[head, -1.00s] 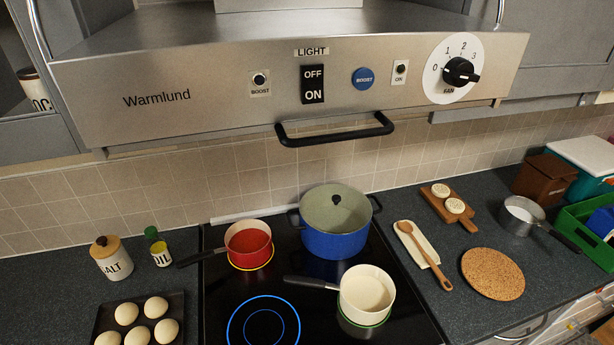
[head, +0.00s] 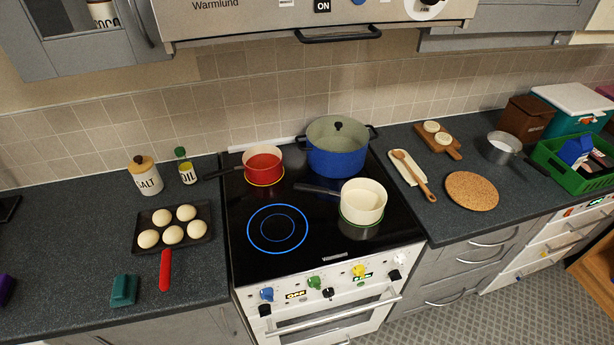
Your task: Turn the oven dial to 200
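The stove (head: 290,270) stands in the middle of the head view, with its white front panel facing me. The panel carries several small knobs: a blue knob (head: 267,294), a green knob (head: 314,282), a yellow knob (head: 359,270), a white knob (head: 399,260) and a black knob (head: 328,293). Small displays sit between them. The left display (head: 296,295) appears to read OFF. I cannot tell which knob is the oven dial, and any scale marks are too small to read. The oven door (head: 335,318) below looks shut. Neither of my grippers is in view.
A red pot (head: 262,166), a blue lidded pot (head: 337,152) and a cream pan (head: 363,202) stand on the cooktop. The front-left burner ring (head: 277,229) glows blue. A tray of buns (head: 200,235) lies left.

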